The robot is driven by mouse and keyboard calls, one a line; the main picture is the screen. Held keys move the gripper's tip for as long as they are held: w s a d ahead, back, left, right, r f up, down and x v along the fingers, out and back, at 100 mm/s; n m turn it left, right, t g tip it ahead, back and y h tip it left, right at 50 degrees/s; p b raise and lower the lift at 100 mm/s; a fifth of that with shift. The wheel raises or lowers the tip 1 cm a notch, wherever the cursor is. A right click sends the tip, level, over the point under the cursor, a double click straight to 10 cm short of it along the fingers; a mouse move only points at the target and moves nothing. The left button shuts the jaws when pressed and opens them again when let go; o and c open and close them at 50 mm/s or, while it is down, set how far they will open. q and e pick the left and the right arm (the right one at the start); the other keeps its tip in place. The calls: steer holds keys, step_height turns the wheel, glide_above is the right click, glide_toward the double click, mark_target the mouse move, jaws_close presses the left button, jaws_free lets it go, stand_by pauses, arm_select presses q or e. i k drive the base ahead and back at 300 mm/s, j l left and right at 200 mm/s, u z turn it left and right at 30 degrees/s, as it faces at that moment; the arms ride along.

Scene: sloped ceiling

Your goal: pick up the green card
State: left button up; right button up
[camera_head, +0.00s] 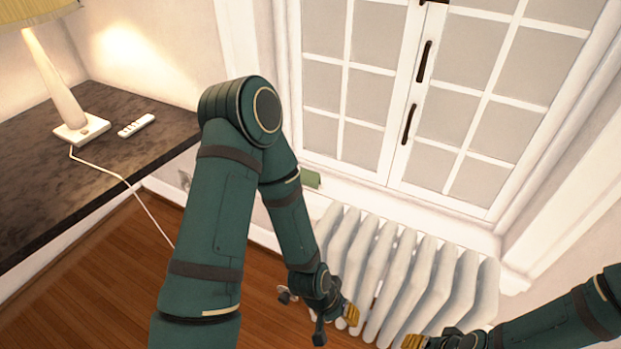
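The green card (311,178) is small and lies at the left end of the white window sill, just right of my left arm's forearm. The arm may hide part of it. My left gripper (334,322) hangs well below the card, in front of the radiator and over the floor. I see no object in it, but its finger opening is unclear. My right gripper (418,342) is at the bottom edge, right of the left one, and is partly cut off. Its finger opening cannot be made out. Neither gripper touches the card.
A white ribbed radiator (409,280) stands below the window (405,100). A dark desk (60,185) at the left holds a lamp (62,95) and a white remote (136,125). The lamp's cord hangs off the desk. Wooden floor (110,290) shows at lower left.

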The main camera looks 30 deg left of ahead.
mark_target(309, 179)
steer(key=i+j+z, duration=0.15)
steer(key=j+z, duration=0.3)
steer(key=j, duration=0.65)
steer(key=j+z, duration=0.4)
steer(key=j, duration=0.7)
